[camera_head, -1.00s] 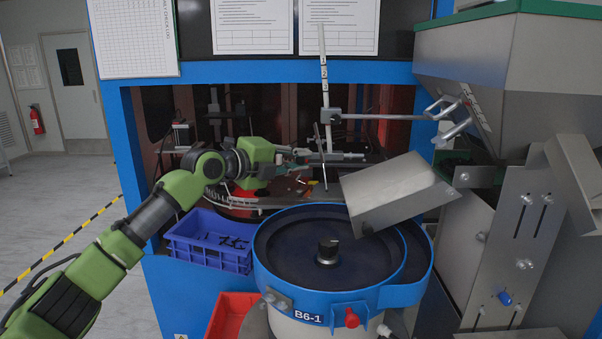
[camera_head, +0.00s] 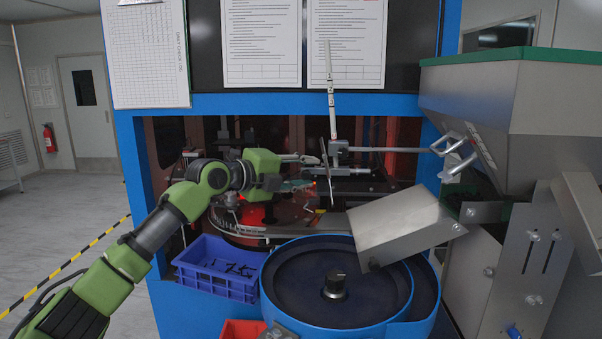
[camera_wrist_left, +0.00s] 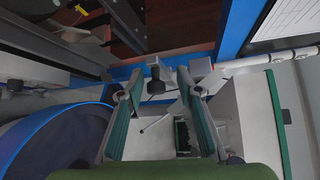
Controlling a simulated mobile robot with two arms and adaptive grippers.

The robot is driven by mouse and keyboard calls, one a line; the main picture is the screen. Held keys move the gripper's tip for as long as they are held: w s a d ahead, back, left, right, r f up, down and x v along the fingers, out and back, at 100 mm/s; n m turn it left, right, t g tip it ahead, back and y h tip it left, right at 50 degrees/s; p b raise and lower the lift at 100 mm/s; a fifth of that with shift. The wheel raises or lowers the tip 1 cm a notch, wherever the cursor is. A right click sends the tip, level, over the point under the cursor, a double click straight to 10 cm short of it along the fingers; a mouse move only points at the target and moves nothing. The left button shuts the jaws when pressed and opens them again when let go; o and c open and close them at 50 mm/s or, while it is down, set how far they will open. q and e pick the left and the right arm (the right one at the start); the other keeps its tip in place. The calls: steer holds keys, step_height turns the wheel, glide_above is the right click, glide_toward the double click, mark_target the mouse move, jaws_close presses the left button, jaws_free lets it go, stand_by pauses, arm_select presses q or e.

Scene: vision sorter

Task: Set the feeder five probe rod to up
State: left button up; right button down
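A thin probe rod (camera_head: 327,180) hangs near-vertical, slightly tilted, beside the clamp block (camera_head: 339,150) above the feeder bowl (camera_head: 285,285). A pale upright post (camera_head: 331,85) with number marks rises from this clamp. My left gripper (camera_head: 308,168) is left of the rod at about clamp height, pointing right; I see no contact with the rod. In the left wrist view its two green fingers (camera_wrist_left: 158,82) stand wide apart. A dark round knob (camera_wrist_left: 155,86) and a thin rod (camera_wrist_left: 156,123) show between them, without visible grip. My right gripper is not in view.
A tilted metal chute (camera_head: 400,225) stands right of the rod, over the bowl. A large steel hopper (camera_head: 500,110) is at the right. A blue crate (camera_head: 215,282) stands left of the bowl. The blue machine frame (camera_head: 270,103) bounds the opening around my left arm.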

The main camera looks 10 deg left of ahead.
arm_select(q)
steer(key=v, duration=1.2)
steer(key=shift+w, duration=0.1)
